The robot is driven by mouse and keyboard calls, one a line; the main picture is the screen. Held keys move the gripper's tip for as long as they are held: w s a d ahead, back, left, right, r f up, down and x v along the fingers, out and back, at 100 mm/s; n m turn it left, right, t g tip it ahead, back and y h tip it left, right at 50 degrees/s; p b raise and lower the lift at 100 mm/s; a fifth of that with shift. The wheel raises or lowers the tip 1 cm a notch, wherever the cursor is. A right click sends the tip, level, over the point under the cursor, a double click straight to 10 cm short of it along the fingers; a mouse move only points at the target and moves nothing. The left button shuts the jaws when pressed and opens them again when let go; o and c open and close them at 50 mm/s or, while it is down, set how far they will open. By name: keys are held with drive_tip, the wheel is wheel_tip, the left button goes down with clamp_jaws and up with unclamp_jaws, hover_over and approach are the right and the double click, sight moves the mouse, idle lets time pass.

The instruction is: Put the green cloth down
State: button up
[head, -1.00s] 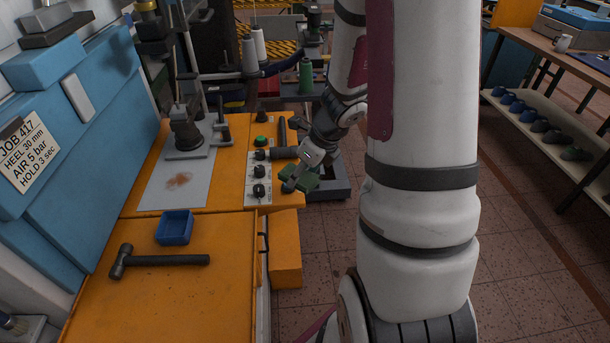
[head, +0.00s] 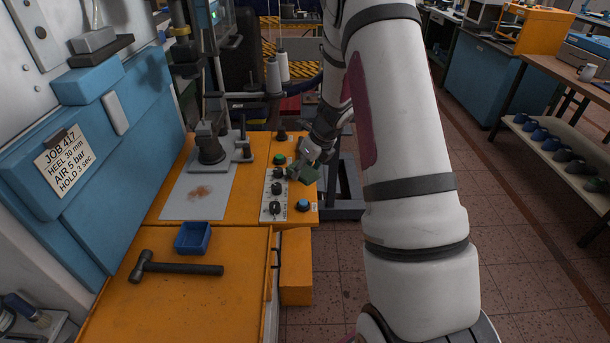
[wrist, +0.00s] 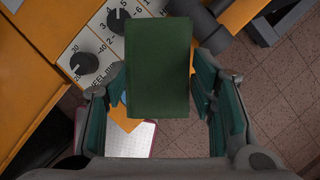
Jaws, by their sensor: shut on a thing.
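The green cloth (head: 309,174) is a small folded dark green block in my gripper (head: 299,172). In the head view it hangs at the right edge of the orange bench, beside the dial panel (head: 273,195). In the wrist view the cloth (wrist: 158,70) fills the space between the two teal-padded fingers of my gripper (wrist: 160,105). The gripper is shut on it. The cloth hides part of the bench and panel below; I cannot tell its exact height above them.
A blue button (head: 303,205) and black dials stand at the bench's right side. A hammer (head: 175,268) and a blue tray (head: 193,238) lie on the nearer orange top. A press stands on a grey plate (head: 200,195). The orange surface around the tray is mostly bare.

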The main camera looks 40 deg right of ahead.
sight(307, 170)
drive_tip(key=shift+w, duration=0.35)
drive_tip(key=shift+w+d+f+p, duration=0.15)
drive_tip(key=shift+f+p, duration=0.3)
drive_tip(key=shift+f, duration=1.35)
drive_tip(key=shift+f, duration=0.1)
drive_tip(key=shift+f, duration=0.15)
drive_tip(key=o, duration=1)
